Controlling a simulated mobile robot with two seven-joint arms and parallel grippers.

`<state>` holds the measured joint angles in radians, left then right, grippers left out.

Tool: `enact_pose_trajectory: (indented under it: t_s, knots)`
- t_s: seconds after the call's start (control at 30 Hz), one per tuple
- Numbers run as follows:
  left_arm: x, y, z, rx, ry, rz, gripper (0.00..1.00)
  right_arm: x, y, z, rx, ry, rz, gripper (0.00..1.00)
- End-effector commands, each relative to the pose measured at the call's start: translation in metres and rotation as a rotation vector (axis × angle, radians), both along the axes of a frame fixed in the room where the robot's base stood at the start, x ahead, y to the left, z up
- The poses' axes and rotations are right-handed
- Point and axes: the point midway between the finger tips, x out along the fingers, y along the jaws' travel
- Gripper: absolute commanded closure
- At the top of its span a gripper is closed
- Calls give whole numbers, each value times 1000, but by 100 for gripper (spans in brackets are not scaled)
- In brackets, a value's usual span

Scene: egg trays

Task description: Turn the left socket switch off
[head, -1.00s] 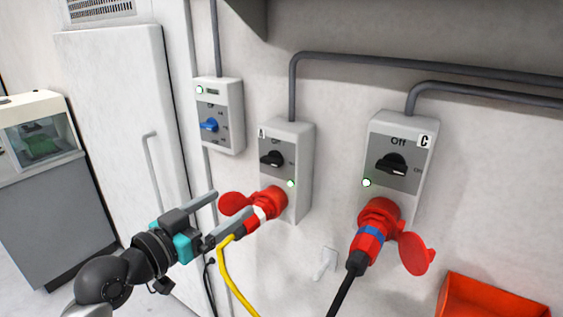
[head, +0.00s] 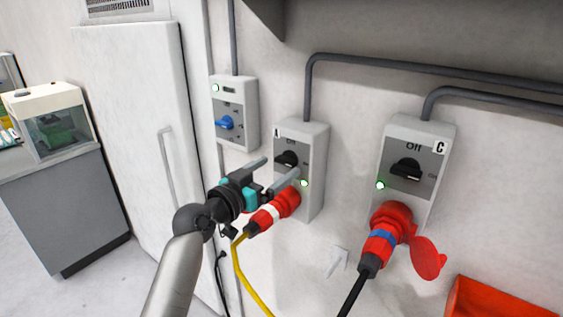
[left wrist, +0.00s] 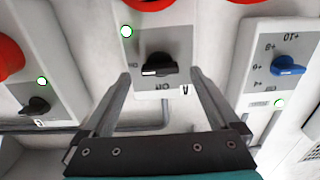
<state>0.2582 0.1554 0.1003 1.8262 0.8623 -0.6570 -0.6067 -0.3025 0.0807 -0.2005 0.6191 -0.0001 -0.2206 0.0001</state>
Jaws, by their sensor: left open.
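The left socket box, marked A (head: 313,155), is grey and hangs on the wall with a lit green lamp. Its black rotary switch (head: 287,159) also shows in the left wrist view (left wrist: 160,67), its handle lying sideways with the pale end toward the ON mark. My left gripper (head: 281,169) is open in front of box A. In the left wrist view, its two fingers (left wrist: 159,77) spread to either side of the switch, a little short of it; contact cannot be told. My right gripper is out of view.
A yellow-cabled red plug (head: 268,213) sits below switch A. Box C (head: 434,165), with its black switch and red plug, is to the right. A blue-knob box (head: 247,105) is to the left. A red bin (head: 480,300) is at lower right.

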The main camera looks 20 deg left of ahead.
Motion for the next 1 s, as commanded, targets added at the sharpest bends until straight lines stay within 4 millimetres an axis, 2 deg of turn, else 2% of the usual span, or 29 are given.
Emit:
enact_pose_trajectory:
  t_s: [0.1,0.23,0.67,1.0]
  knots:
    - [14,-5,1,-3,-1,1,5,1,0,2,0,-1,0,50]
    - [22,-8,1,-2,0,1,5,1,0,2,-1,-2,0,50]
    - [27,-10,0,0,0,0,6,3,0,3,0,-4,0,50]
    - [27,-10,0,0,0,0,44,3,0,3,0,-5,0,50]
